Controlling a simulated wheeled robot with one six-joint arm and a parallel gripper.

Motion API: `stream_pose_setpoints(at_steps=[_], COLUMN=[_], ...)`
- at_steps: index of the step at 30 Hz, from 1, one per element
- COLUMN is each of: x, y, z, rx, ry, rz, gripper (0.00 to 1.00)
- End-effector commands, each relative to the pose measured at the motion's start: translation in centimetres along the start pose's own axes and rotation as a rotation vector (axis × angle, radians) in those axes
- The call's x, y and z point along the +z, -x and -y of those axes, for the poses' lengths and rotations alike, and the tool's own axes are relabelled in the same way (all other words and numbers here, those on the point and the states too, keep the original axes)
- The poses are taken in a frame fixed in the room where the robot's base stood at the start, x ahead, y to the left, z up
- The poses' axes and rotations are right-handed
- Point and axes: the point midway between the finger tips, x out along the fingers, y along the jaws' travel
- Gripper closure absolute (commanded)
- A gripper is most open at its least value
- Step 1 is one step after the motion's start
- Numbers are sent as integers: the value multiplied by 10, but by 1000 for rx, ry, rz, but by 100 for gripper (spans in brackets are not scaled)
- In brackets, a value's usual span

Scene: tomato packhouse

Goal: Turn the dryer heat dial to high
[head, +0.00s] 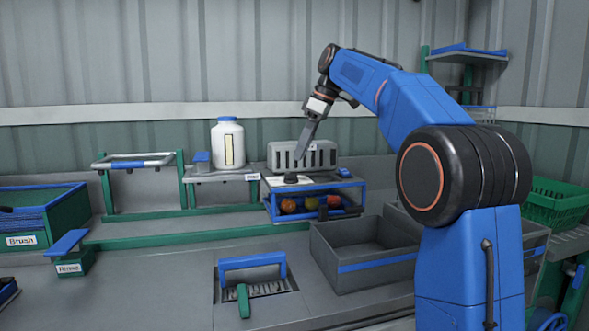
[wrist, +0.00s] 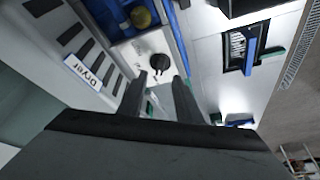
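The dryer (head: 318,154) is a grey slotted box on the back bench; its label reads "Dryer" in the wrist view (wrist: 88,72). The heat dial (wrist: 159,68) is a round black knob on a pale panel beside the slotted box; in the head view the dial (head: 291,179) is small and dark. Its setting is not readable. My gripper (head: 298,158) points down above the dial. In the wrist view my gripper (wrist: 160,78) is open and empty, its two dark fingers apart with the dial between and just beyond their tips. I see no clear contact.
Several tomatoes (head: 311,203) sit in the blue-framed space below the dial panel. A white jar (head: 228,143) stands left of the dryer. A grey bin (head: 345,281) is in front to the right, and a blue-handled fixture (head: 252,262) is on the front bench.

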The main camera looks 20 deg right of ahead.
Motion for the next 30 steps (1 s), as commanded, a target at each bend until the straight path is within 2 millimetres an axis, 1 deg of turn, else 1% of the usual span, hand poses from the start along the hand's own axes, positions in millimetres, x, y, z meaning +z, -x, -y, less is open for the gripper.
stream_pose_setpoints(at_steps=[1, 6, 12, 18, 24, 25, 28, 29, 30], x=[0, 0, 0, 0, 0, 0, 0, 0, 0], y=[-9, -36, -58, -64, -65, -64, -64, -64, -64], z=[1, 1, 0, 0, 0, 0, 0, 0, 0], rx=[-1, 0, 0, 1, 1, 1, 1, 1, 1], ry=[0, 0, -1, -1, -1, -1, -1, -1, -1], rz=[1, 1, 1, 0, 0, 0, 0, 0, 0], gripper=[69, 69, 69, 69, 69, 71, 95, 100, 100])
